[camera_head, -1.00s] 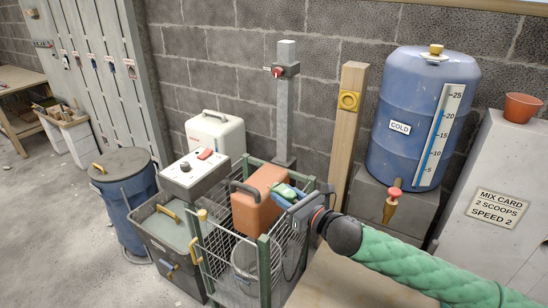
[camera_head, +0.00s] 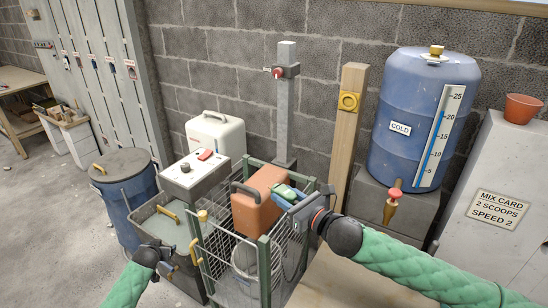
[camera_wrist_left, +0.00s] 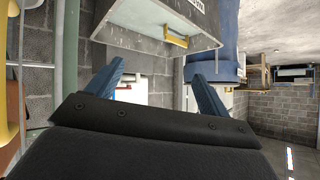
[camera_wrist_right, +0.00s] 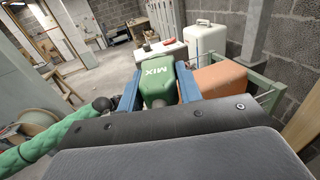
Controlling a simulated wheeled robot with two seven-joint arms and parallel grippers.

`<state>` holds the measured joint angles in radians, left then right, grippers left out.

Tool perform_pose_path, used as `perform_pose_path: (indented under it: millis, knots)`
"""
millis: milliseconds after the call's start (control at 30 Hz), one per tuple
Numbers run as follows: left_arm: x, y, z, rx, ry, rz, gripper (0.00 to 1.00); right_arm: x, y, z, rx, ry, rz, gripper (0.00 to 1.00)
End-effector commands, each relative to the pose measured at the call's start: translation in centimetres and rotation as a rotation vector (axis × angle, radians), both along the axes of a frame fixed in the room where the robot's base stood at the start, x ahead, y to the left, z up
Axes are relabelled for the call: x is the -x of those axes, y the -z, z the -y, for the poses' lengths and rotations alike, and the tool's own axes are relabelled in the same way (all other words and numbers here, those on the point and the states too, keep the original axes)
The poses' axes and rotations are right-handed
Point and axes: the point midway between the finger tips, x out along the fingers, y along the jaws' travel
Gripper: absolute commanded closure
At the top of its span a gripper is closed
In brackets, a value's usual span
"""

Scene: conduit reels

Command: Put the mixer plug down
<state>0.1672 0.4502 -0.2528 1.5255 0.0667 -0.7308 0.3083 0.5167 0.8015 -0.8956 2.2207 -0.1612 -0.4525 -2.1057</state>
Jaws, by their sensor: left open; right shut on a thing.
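The mixer plug (camera_wrist_right: 158,85) is green and marked MIX. My right gripper (camera_head: 292,197) is shut on it, and the right wrist view shows the plug between both blue fingers. In the head view the plug (camera_head: 283,190) is held at the top of the wire cage trolley (camera_head: 264,241), beside the orange canister (camera_head: 258,200). I cannot tell whether the plug touches anything below. My left gripper (camera_head: 163,248) is low at the left, by the grey bin (camera_head: 168,236). In the left wrist view its fingers (camera_wrist_left: 160,90) are apart with nothing between them.
A control box with a red switch (camera_head: 203,175) and a white canister (camera_head: 215,135) stand behind the trolley. A blue lidded drum (camera_head: 124,200) is at the left. A wooden post (camera_head: 345,130) and a blue COLD tank (camera_head: 415,115) stand at the right. Floor at front left is clear.

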Motion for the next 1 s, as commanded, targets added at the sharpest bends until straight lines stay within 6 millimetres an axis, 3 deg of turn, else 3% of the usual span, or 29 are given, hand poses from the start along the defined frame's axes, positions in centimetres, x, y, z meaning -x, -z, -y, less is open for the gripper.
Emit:
perform_pose_path:
  millis: [33,300,633,767,1000]
  knots:
    - [-1.4,-2.2,-0.7,-0.003,-0.003,0.029,0.20,0.0,0.0,0.0,0.000,0.000,0.000,1.00]
    - [-7.2,-13.4,-3.7,-0.008,-0.019,0.169,0.20,0.0,0.0,0.0,0.000,0.000,0.000,1.00]
    - [-12.2,-28.1,-6.9,-0.006,-0.034,0.338,0.20,0.0,0.0,0.0,0.000,0.000,0.000,1.00]
    - [-13.5,-32.6,-3.1,0.054,-0.002,0.342,0.20,0.0,0.0,0.0,0.000,0.000,0.000,1.00]
    - [-13.9,-37.5,7.4,0.179,0.101,0.255,0.20,0.0,0.0,0.0,0.000,0.000,0.000,1.00]
